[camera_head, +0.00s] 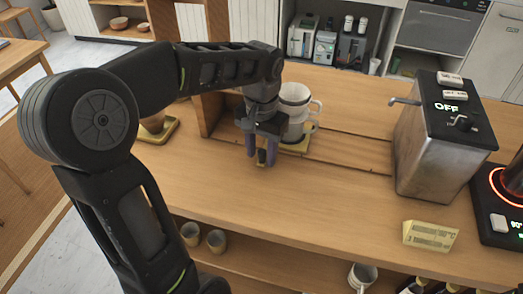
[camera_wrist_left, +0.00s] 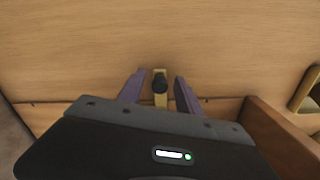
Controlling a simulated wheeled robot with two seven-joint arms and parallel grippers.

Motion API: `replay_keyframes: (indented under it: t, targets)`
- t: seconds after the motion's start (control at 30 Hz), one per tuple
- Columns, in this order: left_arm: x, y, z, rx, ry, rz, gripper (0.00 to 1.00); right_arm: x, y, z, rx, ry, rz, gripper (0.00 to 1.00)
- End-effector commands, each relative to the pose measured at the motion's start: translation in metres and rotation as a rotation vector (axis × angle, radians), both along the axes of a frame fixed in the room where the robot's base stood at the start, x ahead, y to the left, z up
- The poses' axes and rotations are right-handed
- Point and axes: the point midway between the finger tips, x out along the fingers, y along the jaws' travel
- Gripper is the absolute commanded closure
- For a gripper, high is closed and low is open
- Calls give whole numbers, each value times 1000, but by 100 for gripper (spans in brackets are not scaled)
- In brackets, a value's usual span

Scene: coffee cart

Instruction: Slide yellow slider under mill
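A yellow slider (camera_head: 300,146) lies in a wooden track on the counter, with white ware on it. A small black knob (camera_head: 262,157) on a yellow strip (camera_wrist_left: 160,99) sits in front of it; whether the strip belongs to the slider is unclear. My left gripper (camera_head: 262,152) points down with its purple fingers on either side of the knob (camera_wrist_left: 160,82). In the left wrist view, gaps show between the knob and both fingers (camera_wrist_left: 158,88), so it is open. No mill can be clearly identified. My right gripper is out of view.
White stacked ware (camera_head: 297,98) stands close behind my left gripper. A wooden upright (camera_head: 208,113) is just left of it. A yellow tray (camera_head: 168,131) with a cup is further left. A metal machine (camera_head: 425,150) stands right.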

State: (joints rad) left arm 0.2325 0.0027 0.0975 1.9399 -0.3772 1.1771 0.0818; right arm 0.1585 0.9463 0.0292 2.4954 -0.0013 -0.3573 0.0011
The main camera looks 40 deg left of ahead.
Motion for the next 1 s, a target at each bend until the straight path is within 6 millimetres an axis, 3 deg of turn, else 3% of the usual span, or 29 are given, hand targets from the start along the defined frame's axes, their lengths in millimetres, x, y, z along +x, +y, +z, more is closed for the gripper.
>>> replay_keyframes:
  t: [0.5, 1.0]
  targets:
    - [0, 0, 1, 0, -1, 0, 100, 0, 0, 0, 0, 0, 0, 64]
    - [0, 0, 1, 0, -1, 0, 100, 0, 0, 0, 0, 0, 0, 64]
